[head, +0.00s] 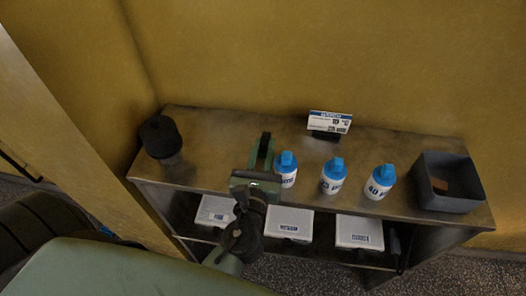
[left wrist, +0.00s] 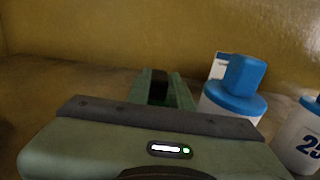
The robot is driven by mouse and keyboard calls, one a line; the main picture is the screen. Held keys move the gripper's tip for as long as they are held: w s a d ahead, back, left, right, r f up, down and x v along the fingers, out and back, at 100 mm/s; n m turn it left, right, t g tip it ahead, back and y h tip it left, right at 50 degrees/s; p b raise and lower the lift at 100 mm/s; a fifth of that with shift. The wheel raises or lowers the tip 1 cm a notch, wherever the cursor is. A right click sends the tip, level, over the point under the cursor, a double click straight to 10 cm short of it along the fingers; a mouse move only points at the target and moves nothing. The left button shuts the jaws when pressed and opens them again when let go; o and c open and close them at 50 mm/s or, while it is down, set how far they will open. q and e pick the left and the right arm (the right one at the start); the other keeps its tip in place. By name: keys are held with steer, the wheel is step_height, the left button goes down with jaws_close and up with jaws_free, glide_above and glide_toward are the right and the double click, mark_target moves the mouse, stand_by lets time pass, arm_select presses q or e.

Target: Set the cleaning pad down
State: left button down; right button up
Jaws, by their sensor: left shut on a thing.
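My left gripper (head: 264,148) reaches over the shelf top from the front, just left of the leftmost blue-capped bottle. Its jaws are shut on a small dark piece, which I take to be the cleaning pad; it shows between the fingers in the left wrist view (left wrist: 159,88). The pad is mostly hidden by the fingers and the gripper body. I cannot tell whether it touches the shelf top (head: 219,150). My right gripper is not in view.
Three white bottles with blue caps (head: 287,168) (head: 333,176) (head: 380,181) stand in a row. A dark grey bin (head: 448,200) with a brown item is at right. A black round object (head: 160,137) is at left, a sign (head: 329,122) behind. White boxes (head: 289,225) sit below.

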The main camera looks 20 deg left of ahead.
arm_select(q)
steer(key=shift+f, duration=0.15)
steer(key=c, duration=1.5)
jaws_free()
steer(key=shift+c, duration=0.2)
